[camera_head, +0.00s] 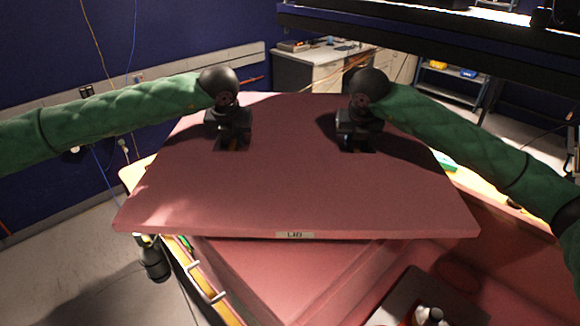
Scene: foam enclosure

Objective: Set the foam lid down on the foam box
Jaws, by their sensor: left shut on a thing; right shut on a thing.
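The foam lid (290,190) is a large flat pinkish-red slab with a small "LID" label on its front edge. My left gripper (232,143) and my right gripper (357,143) reach down into two slots in its far half and are shut on it. The fingertips are hidden in the slots. The foam box (270,270) is the same red and shows below and in front of the lid. The lid covers its far part and lies turned relative to it. I cannot tell whether the lid touches the box.
A dark object and a small bottle-like item (428,316) are at the bottom right. A yellow-edged table (205,290) supports the box. A dark beam crosses the top right. Floor is open at the left.

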